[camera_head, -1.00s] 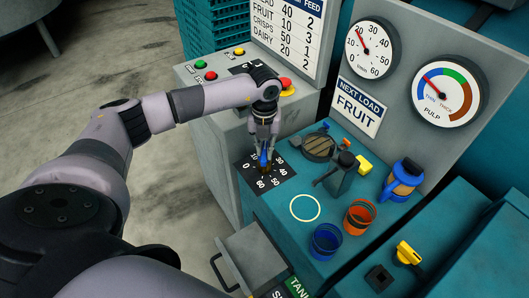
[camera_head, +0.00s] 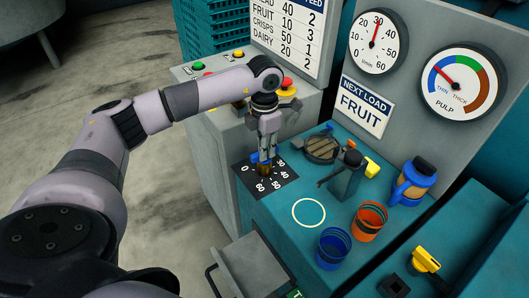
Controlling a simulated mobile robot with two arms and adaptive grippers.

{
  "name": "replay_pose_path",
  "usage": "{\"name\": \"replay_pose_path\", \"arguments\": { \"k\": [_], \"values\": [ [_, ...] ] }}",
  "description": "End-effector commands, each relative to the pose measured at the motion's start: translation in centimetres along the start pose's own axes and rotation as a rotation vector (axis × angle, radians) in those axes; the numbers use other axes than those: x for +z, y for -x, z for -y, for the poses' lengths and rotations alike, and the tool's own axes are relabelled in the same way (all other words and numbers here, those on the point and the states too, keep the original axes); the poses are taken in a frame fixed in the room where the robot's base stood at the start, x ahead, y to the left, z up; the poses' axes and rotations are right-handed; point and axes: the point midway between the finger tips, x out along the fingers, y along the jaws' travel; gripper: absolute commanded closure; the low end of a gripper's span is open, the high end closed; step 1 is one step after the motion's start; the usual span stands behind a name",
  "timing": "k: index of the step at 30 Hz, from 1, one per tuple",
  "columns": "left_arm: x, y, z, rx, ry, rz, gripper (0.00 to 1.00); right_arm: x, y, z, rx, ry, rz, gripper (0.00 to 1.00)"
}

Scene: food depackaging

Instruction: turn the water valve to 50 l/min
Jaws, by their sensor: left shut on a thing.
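The water valve (camera_head: 264,171) has a brass-coloured body and a blue handle, and stands on a black dial plate (camera_head: 280,187) marked from 0 to 60. My left gripper (camera_head: 265,157) comes down from above and is shut on the valve handle, hiding much of it and part of the scale. The round l/min gauge (camera_head: 368,47) on the grey panel has its red needle pointing up at about 30. My right gripper is not in view.
A black-handled lever (camera_head: 346,178), a round grated drain (camera_head: 321,149), a blue-and-orange jug (camera_head: 411,183), an orange cup (camera_head: 369,220) and a blue cup (camera_head: 332,246) stand on the teal counter. A pulp gauge (camera_head: 462,82) and a grey control box with buttons are behind.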

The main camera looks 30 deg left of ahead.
Motion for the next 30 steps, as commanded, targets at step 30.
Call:
{"name": "replay_pose_path", "arguments": {
  "k": [30],
  "values": [
    [0.1, 0.0, -0.1, 0.006, -0.962, 0.004, 1.0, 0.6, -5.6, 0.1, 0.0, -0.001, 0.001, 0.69]
  ]
}}
